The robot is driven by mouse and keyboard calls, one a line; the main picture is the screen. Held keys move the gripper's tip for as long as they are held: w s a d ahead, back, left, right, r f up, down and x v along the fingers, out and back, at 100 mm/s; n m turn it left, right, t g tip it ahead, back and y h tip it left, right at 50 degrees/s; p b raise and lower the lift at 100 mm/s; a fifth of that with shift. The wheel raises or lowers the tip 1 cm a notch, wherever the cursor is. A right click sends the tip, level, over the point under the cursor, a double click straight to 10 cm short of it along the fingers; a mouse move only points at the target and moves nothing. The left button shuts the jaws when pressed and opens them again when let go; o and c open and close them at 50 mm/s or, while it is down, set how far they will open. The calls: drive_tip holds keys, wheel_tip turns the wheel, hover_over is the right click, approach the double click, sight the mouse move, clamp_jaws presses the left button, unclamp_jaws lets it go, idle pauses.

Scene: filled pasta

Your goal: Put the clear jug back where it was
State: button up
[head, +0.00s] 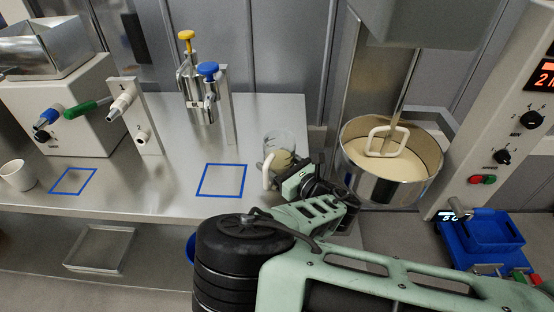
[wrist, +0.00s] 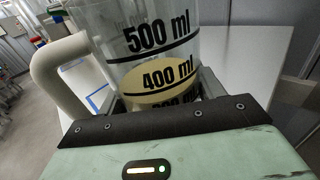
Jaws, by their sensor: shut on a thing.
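The clear jug (head: 280,142) is at the right end of the steel bench, right of a blue taped square (head: 222,181). It has a pale handle and cream-coloured contents. In the wrist view the jug (wrist: 150,45) fills the upper middle, with black 500 ml and 400 ml marks, the contents reaching about the 400 ml mark. My gripper (head: 282,181) is shut on the jug, and in the wrist view its jaws are at the jug's lower part. The jug's base is hidden, so I cannot tell whether it touches the bench.
A mixer bowl (head: 388,188) of pale batter stands to the right. A tap stand with yellow and blue knobs (head: 208,69) is behind the square. A second taped square (head: 73,181) and a white cup (head: 17,175) are at left. Bare bench (head: 265,105) lies behind the jug.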

drive_tip(key=shift+r, duration=0.1)
drive_tip(key=o, duration=1.5)
drive_tip(key=shift+c, duration=0.2)
